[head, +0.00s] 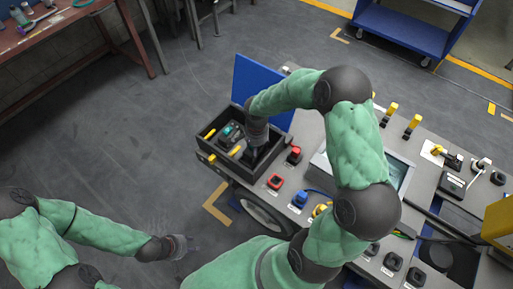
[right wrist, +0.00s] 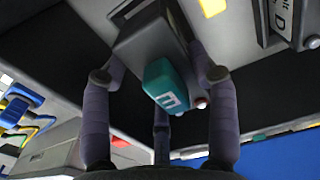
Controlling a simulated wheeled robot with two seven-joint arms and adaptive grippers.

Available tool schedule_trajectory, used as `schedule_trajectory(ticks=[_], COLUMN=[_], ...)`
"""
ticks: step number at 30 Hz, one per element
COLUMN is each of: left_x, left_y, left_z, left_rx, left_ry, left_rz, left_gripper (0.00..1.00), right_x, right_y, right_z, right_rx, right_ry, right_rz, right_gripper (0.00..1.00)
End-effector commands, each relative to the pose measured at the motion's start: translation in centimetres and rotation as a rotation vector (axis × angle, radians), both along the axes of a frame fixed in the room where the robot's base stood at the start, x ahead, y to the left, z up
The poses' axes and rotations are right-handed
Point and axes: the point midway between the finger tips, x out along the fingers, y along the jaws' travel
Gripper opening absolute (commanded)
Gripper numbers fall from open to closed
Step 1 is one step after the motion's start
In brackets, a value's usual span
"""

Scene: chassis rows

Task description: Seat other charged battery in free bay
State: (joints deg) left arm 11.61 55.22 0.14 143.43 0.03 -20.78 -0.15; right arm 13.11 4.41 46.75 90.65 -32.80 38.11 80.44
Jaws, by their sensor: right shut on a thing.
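The open black battery box (head: 222,168) sits on the left end of the grey chassis. A teal-topped battery (head: 229,131) shows inside its left part in the head view. My right gripper (head: 255,155) reaches down into the box's right part. In the right wrist view its fingers (right wrist: 158,80) are closed around a dark grey battery with a teal end (right wrist: 165,84) bearing a white mark. Dark hollow shows on both sides of it; how deep it sits I cannot tell. My left gripper (head: 182,246) hangs over the floor, apart from the chassis; its fingers are too small to read.
A raised blue panel (head: 248,78) stands behind the box. Red (head: 275,181) and blue (head: 299,199) connectors and a screen (head: 398,172) lie to the right on the chassis top. A blue cart (head: 405,28) and a workbench (head: 75,15) stand farther off. The left floor is clear.

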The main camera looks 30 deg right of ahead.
Motion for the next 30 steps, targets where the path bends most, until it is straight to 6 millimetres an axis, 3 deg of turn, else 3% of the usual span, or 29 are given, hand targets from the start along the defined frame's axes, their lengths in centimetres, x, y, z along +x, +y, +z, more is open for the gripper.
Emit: schedule_trajectory(ticks=[21, 22, 24, 25, 30], left_x=[0.0, 0.0, 0.0, 0.0, 0.0], left_y=[0.0, 0.0, 0.0, 0.0, 0.0], left_z=[-1.6, -1.6, -1.5, -1.5, -1.5], left_rx=[0.0, 0.0, 0.0, 0.0, 0.0], left_ry=[0.0, 0.0, 0.0, 0.0, 0.0], left_rz=[0.0, 0.0, 0.0, 0.0, 0.0], left_gripper=[0.4, 0.4, 0.4, 0.4, 0.4], right_x=[0.1, 0.1, 0.1, 0.1, 0.0], right_y=[0.0, 0.0, 0.0, 0.0, 0.0], right_z=[-1.8, -1.8, -1.7, -1.7, -1.7], right_rx=[0.0, -0.001, -0.001, 0.0, -0.001], right_ry=[-0.002, -0.003, -0.003, -0.002, -0.001], right_rz=[-0.001, -0.001, -0.001, -0.001, -0.001], right_gripper=[0.01, 0.62, 0.82, 0.87, 0.87])
